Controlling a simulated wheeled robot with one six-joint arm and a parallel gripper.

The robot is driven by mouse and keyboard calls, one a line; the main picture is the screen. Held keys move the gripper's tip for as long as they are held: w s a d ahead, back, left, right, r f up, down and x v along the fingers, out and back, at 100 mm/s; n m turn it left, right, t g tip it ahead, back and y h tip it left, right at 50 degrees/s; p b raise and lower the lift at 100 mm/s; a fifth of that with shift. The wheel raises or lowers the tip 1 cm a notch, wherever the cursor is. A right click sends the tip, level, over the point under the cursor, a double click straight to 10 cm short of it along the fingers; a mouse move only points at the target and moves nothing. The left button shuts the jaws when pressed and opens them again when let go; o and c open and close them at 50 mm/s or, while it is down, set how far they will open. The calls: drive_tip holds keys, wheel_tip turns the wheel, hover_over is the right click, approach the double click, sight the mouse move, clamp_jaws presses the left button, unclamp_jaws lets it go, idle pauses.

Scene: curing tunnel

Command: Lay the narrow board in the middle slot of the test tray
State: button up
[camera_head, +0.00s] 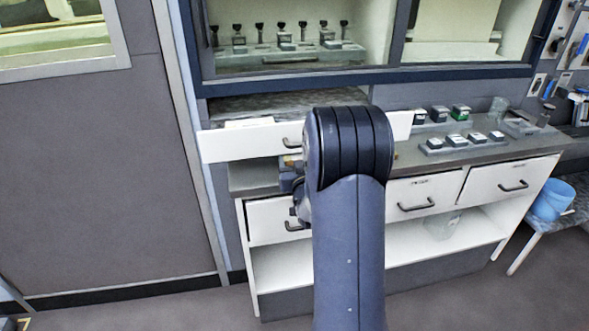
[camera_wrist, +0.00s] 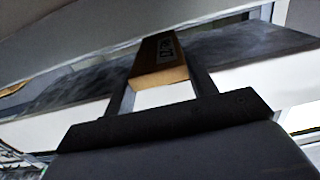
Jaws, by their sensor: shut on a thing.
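In the wrist view my gripper (camera_wrist: 160,84) is shut on the narrow board (camera_wrist: 155,56), a small dark piece with pale lettering on top and a tan near end. The board sits between the two fingers and points away from the camera. A dark grey surface lies behind it; I cannot tell whether the board touches it. In the head view my arm covers the middle of the scene, and the board cannot be made out clearly there. I cannot identify the test tray or its middle slot in either view.
A glass-fronted cabinet (camera_head: 285,60) is behind. A blue bucket (camera_head: 552,200) is at far right.

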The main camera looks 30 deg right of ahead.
drive_tip(key=shift+f, duration=1.75)
drive_tip(key=shift+f, duration=0.15)
drive_tip(key=o, duration=1)
